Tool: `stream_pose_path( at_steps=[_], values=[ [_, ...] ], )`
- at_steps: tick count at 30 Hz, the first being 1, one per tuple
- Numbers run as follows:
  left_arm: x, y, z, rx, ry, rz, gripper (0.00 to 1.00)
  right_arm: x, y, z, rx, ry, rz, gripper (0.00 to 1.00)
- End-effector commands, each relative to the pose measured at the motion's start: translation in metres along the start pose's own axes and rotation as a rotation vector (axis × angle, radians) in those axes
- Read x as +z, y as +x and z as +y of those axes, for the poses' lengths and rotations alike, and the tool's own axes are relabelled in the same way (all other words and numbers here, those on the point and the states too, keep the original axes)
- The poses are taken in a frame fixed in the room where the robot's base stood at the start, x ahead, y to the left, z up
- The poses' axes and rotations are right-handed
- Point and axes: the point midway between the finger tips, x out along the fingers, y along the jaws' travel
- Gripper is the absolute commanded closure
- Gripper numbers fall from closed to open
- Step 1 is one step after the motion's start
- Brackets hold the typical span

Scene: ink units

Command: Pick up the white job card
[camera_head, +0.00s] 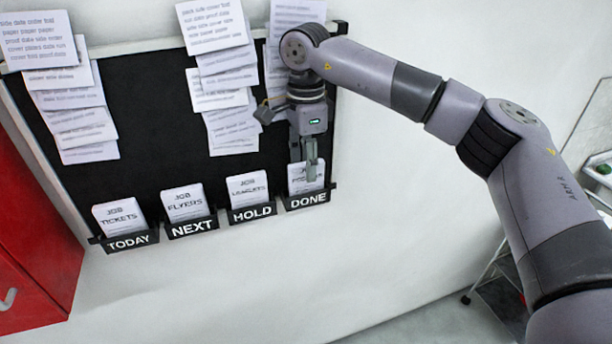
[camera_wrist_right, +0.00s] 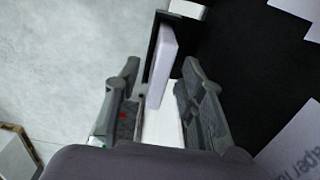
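Four white job cards stand in black wall pockets: the TICKETS card (camera_head: 120,217) in TODAY, the FLYERS card (camera_head: 185,203) in NEXT, the LEAFLETS card (camera_head: 248,188) in HOLD and a card (camera_head: 306,184) in DONE. My right gripper (camera_head: 309,172) points down in front of the DONE card and hides part of its print. In the right wrist view the gripper (camera_wrist_right: 160,85) has its fingers apart, with a white card (camera_wrist_right: 163,123) and a pocket edge between them. I cannot tell whether either finger touches the card. My left gripper is out of view.
Paper sheets (camera_head: 215,28) hang in overlapping columns on the black board (camera_head: 150,110) above the pockets. A red cabinet (camera_head: 30,240) stands at the left. A cart (camera_head: 497,285) stands at the right. The wall below the pockets is bare.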

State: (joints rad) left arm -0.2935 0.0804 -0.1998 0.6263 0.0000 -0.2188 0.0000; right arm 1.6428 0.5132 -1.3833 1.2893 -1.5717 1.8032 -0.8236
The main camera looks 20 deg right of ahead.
Motion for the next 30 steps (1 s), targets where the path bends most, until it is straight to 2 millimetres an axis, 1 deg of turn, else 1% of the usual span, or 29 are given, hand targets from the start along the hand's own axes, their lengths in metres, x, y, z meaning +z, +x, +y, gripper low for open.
stream_pose_path(
  at_steps=[1,4,11,27,30],
  values=[
    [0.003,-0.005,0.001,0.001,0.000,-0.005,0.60,0.000,0.004,0.000,0.001,0.000,0.000,0.63],
    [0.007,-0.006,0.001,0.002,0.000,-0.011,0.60,0.000,0.013,0.001,0.001,0.000,-0.001,0.63],
    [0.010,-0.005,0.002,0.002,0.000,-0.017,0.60,0.000,0.016,0.000,-0.001,0.001,-0.001,0.63],
    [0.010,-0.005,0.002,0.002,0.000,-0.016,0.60,0.000,0.015,0.000,-0.001,0.000,-0.001,0.99],
    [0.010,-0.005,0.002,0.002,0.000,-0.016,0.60,0.000,0.015,0.000,-0.001,0.000,-0.001,1.00]
  ],
)
